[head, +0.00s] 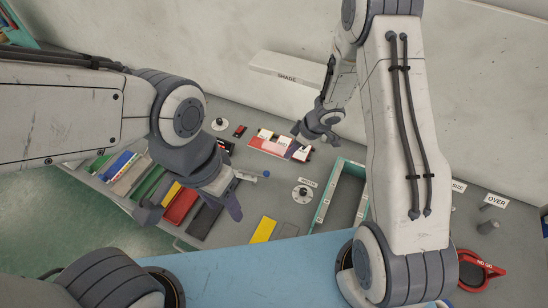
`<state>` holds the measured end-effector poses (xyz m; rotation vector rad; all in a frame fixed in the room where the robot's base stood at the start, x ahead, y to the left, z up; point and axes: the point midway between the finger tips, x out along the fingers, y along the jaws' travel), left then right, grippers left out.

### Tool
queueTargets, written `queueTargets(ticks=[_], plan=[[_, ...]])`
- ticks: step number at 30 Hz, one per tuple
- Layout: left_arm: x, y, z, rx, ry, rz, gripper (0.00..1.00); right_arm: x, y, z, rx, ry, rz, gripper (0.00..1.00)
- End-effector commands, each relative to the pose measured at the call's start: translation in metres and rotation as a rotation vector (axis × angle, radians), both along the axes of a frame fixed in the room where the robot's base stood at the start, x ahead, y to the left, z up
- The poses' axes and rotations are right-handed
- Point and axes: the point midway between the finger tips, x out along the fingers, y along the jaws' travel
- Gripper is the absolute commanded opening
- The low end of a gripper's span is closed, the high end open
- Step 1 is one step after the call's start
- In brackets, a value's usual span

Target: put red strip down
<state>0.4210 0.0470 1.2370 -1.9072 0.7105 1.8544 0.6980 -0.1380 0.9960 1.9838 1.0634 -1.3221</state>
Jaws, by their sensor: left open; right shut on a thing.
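My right gripper (303,139) is at the back, at the right end of a flat red board with white and pink pieces (268,146). It is shut on a small piece, taken to be the red strip (302,154); a little red, white and dark shows just below the fingers. Its outline is too small to make out, and I cannot tell whether it touches the board. My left gripper (193,209) is open and empty, with its fingers spread above the row of coloured strips at the left.
Coloured strips (127,172) lie in a rack at the left, with a larger red one (181,207). A yellow strip (264,230) lies at the front. A knob (302,194) and a green-edged tray (325,196) are right of centre. A red-rimmed round thing (480,268) is at the right.

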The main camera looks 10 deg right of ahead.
Motion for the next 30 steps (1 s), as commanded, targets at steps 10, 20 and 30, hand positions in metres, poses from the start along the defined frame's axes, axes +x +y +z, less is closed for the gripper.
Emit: queueTargets(ticks=[10, 20, 30], plan=[[0.000, 0.000, -0.019, -0.001, -0.001, 0.003, 0.50, -0.002, -0.007, -0.058, 0.000, 0.002, -0.010, 0.00], [0.000, 0.000, -0.024, -0.001, 0.000, 0.004, 0.50, -0.002, -0.007, -0.096, 0.000, 0.002, -0.009, 0.00], [0.000, 0.000, -0.025, -0.001, 0.000, 0.004, 0.50, -0.002, -0.005, -0.099, 0.000, 0.001, -0.007, 0.00]])
